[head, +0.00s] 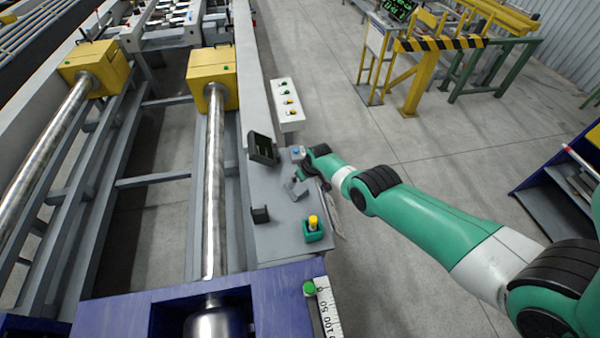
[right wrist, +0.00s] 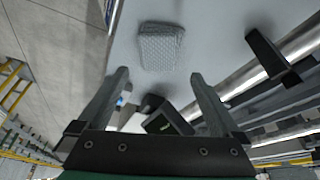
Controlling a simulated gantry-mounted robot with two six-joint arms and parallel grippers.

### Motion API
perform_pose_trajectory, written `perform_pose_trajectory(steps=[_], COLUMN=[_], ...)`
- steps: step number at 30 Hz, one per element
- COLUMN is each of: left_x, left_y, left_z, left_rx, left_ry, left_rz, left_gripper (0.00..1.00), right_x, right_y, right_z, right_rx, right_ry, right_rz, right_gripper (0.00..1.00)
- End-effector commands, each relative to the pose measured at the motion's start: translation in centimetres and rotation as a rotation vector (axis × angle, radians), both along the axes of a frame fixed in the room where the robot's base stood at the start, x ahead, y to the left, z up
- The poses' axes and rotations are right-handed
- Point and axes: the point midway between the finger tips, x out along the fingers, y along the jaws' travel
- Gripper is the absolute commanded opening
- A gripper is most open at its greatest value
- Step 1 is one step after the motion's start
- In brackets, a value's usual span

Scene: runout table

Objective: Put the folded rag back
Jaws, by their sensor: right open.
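The folded rag (right wrist: 162,47) is a small grey, textured, rounded pad. It lies flat on a light grey tabletop (right wrist: 215,25), beyond the fingertips in the right wrist view. My right gripper (right wrist: 157,78) is open with nothing between its fingers, apart from the rag. In the head view my right gripper (head: 298,184) is over the grey control table (head: 276,236), and I cannot clearly separate the rag from the fingers there. My left gripper is not in view.
On the table stand a small monitor (head: 263,148), a black block (head: 260,214), a blue-button box (head: 297,152) and a green holder with a yellow-topped item (head: 313,229). A steel bar (head: 214,190) runs along the left. Open floor lies to the right.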

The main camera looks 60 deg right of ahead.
Motion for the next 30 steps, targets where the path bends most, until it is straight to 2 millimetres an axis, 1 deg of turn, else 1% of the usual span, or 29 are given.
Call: perform_pose_trajectory(steps=[1, 3, 6, 19, 20, 22, 23, 25, 26, 27, 29, 30], left_x=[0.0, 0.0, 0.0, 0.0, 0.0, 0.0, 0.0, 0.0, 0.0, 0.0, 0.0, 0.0], left_y=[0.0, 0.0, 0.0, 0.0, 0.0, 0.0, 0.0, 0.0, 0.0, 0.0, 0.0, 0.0], left_z=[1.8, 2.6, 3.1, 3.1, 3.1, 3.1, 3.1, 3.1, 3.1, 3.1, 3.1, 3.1], left_rx=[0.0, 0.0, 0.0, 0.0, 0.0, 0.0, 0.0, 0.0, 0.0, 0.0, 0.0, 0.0], left_ry=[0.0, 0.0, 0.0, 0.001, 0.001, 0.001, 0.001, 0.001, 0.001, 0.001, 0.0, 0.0], left_rz=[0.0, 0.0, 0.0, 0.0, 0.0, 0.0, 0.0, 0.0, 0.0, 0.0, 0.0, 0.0], left_gripper=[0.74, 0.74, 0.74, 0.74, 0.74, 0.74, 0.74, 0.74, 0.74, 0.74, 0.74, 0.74], right_x=[-0.2, -0.4, -0.6, -0.6, -0.4, 0.9, 1.9, 5.3, 7.1, 9.7, 13.6, 15.8], right_y=[0.1, 0.2, 0.3, 0.4, 0.4, 0.3, 0.2, 0.2, 0.4, 0.9, 2.3, 3.7], right_z=[1.4, 1.8, 2.1, 1.9, 2.1, 3.1, 4.0, 7.2, 9.2, 12.3, 17.8, 21.8], right_rx=[0.0, 0.001, 0.0, -0.001, -0.004, -0.025, -0.04, -0.096, -0.126, -0.17, -0.236, -0.278], right_ry=[0.0, 0.001, -0.001, -0.002, -0.006, -0.033, -0.056, -0.137, -0.186, -0.258, -0.383, -0.473], right_rz=[0.0, -0.001, 0.0, 0.0, 0.002, 0.012, 0.02, 0.048, 0.064, 0.088, 0.128, 0.154], right_gripper=[1.0, 1.0, 1.0, 1.0, 1.0, 1.0, 1.0, 1.0, 1.0, 1.0, 1.0, 1.0])
